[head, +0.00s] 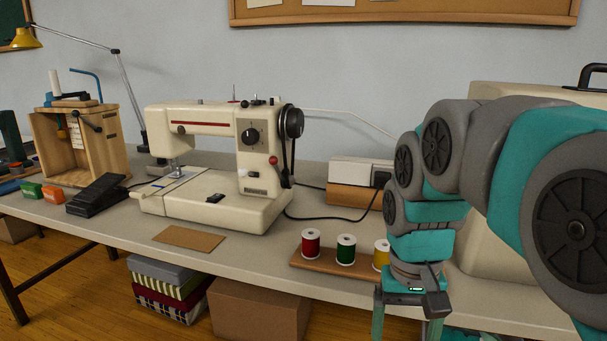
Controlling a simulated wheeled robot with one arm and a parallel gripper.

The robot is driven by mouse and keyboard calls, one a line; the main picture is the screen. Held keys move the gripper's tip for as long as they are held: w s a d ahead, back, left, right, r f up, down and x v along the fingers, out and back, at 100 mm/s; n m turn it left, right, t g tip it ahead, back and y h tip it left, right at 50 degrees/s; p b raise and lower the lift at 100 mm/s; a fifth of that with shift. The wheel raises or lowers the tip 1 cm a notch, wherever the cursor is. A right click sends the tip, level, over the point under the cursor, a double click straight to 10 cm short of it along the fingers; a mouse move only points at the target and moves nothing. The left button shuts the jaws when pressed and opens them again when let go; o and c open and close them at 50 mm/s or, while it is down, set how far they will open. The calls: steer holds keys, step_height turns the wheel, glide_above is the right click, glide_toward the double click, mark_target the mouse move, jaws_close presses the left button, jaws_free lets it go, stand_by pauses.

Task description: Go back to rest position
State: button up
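My gripper (408,318) hangs at the lower right of the head view, pointing down near the front edge of the table. Its two teal fingers stand apart, and nothing shows between them; their tips run past the bottom of the picture. My teal and grey arm comes in from the right and hides part of the table and of a large cream case (540,92) behind it.
The table (235,248) holds a cream sewing machine (215,150), a black pedal (96,195), a brown card (189,239) and a wooden strip with red (311,243), green (346,250) and yellow (381,254) spools close left of my gripper. Boxes (259,310) stand below.

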steer(key=s+f+n, duration=0.1)
steer(key=s+f, duration=1)
steer(key=s, duration=0.4)
steer(key=shift+f+n+g, duration=0.4)
stand_by(0.5)
